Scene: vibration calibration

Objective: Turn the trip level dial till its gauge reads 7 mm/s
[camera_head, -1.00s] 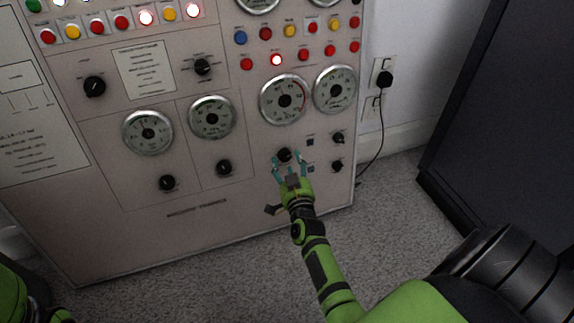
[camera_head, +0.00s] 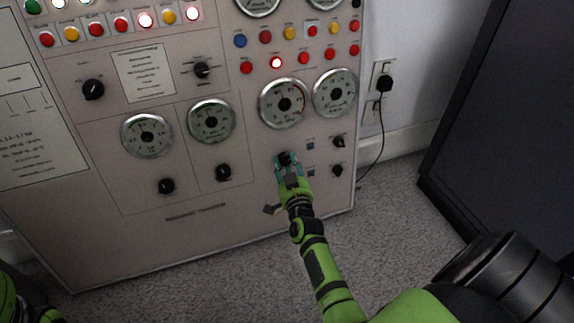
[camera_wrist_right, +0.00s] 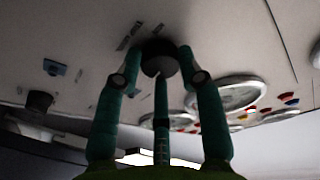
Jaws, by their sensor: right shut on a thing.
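My right gripper (camera_head: 287,164) is shut on a black dial (camera_head: 284,158) low on the right part of the grey panel (camera_head: 120,240). In the right wrist view the same dial (camera_wrist_right: 159,60) sits between the teal fingers (camera_wrist_right: 160,75), which touch its sides. The round gauge (camera_head: 284,102) with a red arc stands right above this dial; its needle is too small to read. The dial's label is not legible. My left gripper is not in view; only a bit of green arm shows at the lower left.
A second gauge (camera_head: 335,92) stands to the right. Two small black knobs (camera_head: 338,141) and (camera_head: 337,170) sit right of the held dial. Further left are two gauges (camera_head: 147,135) and (camera_head: 211,121) with knobs below. A dark cabinet (camera_head: 500,110) stands at the right.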

